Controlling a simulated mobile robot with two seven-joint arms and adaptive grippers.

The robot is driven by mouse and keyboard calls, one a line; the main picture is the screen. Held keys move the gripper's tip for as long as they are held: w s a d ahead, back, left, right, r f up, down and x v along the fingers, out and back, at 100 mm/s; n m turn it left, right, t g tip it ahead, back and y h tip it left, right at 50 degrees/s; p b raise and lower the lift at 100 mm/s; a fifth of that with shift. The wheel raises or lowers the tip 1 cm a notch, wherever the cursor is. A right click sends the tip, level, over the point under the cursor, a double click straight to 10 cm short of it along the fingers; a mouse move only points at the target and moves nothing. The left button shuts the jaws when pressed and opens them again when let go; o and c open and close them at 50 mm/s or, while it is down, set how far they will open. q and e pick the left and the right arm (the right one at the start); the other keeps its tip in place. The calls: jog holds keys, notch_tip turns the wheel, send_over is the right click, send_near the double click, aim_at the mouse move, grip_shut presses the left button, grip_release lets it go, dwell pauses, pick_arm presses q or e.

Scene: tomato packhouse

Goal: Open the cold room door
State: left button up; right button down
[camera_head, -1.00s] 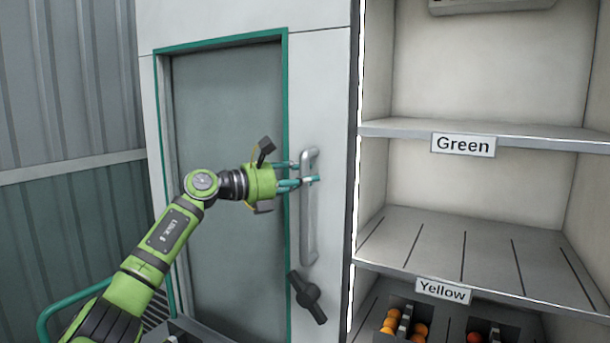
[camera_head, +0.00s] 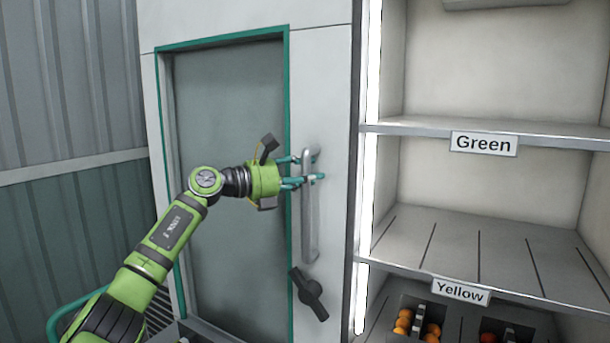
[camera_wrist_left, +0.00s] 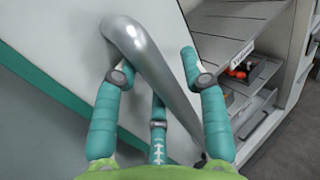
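The cold room door (camera_head: 326,80) is a white panel with a green-edged grey section (camera_head: 230,110). A long upright metal handle (camera_head: 310,225) is on its right part, with a dark latch knob (camera_head: 309,295) below. In the left wrist view the handle (camera_wrist_left: 140,50) passes between the fingers, with a small gap visible on the right. My right gripper is in neither view.
A shelf unit stands right of the door, with a "Green" shelf (camera_head: 400,128) and a "Yellow" shelf (camera_head: 400,268). Dark crates (camera_head: 421,305) with orange and red tomatoes are at the bottom. A bright strip (camera_head: 368,180) runs beside the door's right edge. A corrugated wall (camera_head: 70,90) is at left.

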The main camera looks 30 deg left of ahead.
pick_arm(q)
jog(key=shift+f, duration=0.1)
jog(key=v, duration=1.2)
